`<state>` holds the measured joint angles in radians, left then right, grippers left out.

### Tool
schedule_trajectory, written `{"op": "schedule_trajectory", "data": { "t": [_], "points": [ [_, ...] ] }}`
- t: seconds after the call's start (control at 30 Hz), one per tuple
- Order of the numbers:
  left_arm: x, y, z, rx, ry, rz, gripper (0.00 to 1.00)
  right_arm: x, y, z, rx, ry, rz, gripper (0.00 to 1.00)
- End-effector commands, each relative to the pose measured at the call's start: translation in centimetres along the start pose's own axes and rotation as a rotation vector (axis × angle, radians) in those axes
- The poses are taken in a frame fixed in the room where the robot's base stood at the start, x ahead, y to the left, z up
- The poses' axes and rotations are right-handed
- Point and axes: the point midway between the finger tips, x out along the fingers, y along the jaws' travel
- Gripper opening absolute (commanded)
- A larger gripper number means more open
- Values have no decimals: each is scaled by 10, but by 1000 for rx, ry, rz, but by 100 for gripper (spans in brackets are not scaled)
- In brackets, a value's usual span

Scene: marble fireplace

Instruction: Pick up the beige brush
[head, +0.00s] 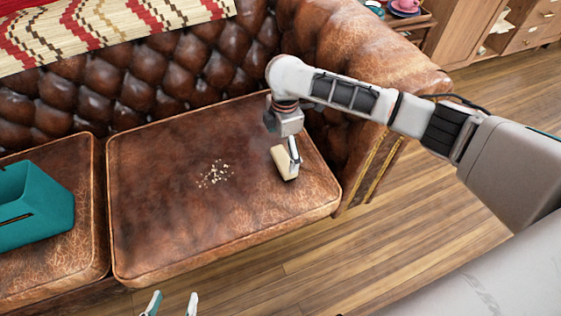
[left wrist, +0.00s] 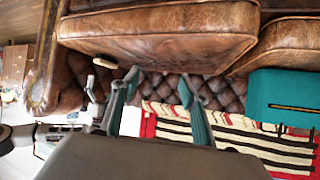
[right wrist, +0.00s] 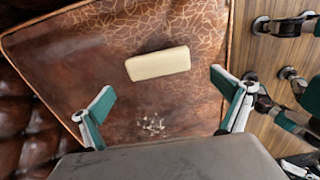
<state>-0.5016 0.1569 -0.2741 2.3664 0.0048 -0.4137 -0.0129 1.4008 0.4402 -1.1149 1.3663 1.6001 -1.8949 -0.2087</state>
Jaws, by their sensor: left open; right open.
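The beige brush (head: 286,163) lies on the brown leather seat cushion (head: 150,230), near its right side. It shows as a pale rounded block in the right wrist view (right wrist: 158,63) and, small, in the left wrist view (left wrist: 105,63). My right gripper (head: 291,152) is over the brush in the head view and partly covers it. In the right wrist view its fingers are spread wide, with the brush ahead between them and no contact visible. My left gripper (head: 172,303) is open and empty at the bottom edge of the head view, in front of the sofa.
Pale crumbs (head: 215,174) lie on the cushion left of the brush. A teal bin (head: 35,205) sits on the left cushion. A patterned blanket (head: 100,30) drapes over the tufted backrest. The sofa arm (head: 350,50) rises behind and right. Wooden floor (head: 430,230) is clear in front.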

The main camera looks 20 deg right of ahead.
Motion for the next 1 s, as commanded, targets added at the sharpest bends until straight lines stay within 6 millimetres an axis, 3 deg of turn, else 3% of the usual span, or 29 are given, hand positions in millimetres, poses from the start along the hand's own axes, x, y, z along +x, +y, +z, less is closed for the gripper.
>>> {"op": "schedule_trajectory", "data": {
  "t": [0.17, 0.3, 0.47, 0.67, 0.8, 1.0],
  "points": [
    [3, 0, 2, -6, 1, 0, 45, 6, 4, 10, -15, -25, -17, 100],
    [4, 4, 2, -27, 6, 6, 45, 23, 2, 10, -16, -24, -20, 100],
    [5, 8, -9, -59, 34, 9, 45, 30, 3, 10, -15, -23, -16, 100],
    [8, 18, -5, -98, 37, 27, 45, 59, -1, 12, -15, -22, -25, 100],
    [10, 24, -20, -155, 80, 43, 45, 77, -1, 12, -14, -23, -24, 100],
    [11, 28, -41, -199, 129, 51, 45, 73, 4, 12, -14, -23, -8, 100]
  ]
}}
